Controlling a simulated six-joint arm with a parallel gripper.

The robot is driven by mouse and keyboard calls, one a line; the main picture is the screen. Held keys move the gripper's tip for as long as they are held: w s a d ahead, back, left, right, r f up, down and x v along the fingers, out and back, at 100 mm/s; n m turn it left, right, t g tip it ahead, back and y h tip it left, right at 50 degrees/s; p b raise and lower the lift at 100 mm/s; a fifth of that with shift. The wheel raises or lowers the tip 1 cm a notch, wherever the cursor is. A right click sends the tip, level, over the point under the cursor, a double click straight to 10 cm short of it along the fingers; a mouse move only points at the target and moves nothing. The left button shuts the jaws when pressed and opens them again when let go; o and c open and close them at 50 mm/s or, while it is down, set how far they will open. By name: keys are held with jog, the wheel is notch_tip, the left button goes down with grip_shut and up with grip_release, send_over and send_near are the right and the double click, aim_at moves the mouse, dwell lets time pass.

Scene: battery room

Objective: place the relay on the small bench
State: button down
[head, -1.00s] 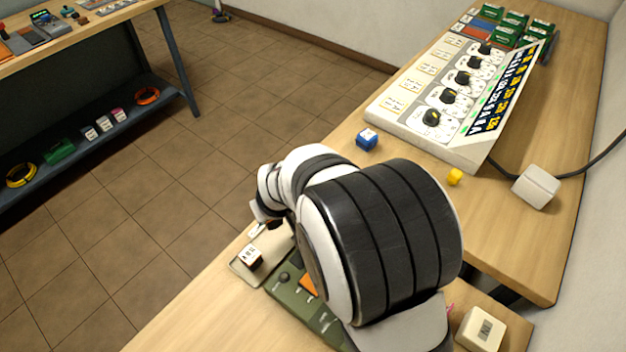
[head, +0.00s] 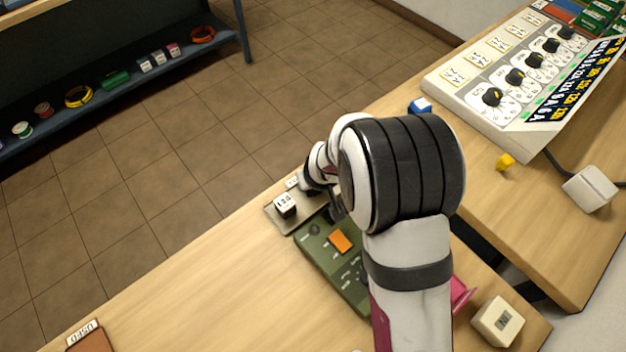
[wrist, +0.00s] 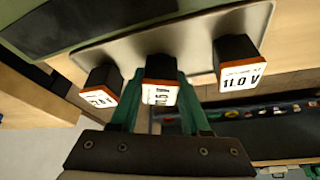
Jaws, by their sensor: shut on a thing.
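My gripper (wrist: 160,88) has its two green fingers shut on a black relay (wrist: 161,66) with a white, orange-edged label. I cannot tell whether this relay still touches the grey tray (wrist: 190,40). Two similar relays stand on either side of it in the wrist view: one on the left (wrist: 101,85) and one marked 11.0 V (wrist: 237,62). In the head view one relay (head: 285,205) sits on the tray (head: 280,222), and my arm hides the held one. A bench with dark blue legs (head: 242,30) shows partly at upper left; its top is mostly out of view.
A green panel (head: 318,250) with an orange part adjoins the tray. A sloped knob console (head: 480,110), blue block (head: 420,106) and yellow block (head: 505,162) are on the right table. A pale box (head: 498,321) stands at the front right. The near table is clear at left of centre.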

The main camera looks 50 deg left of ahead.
jog(key=shift+f, duration=0.25)
jog(key=shift+c, duration=1.5)
grip_release()
jog(key=v, duration=1.5)
jog(key=shift+r, duration=0.4)
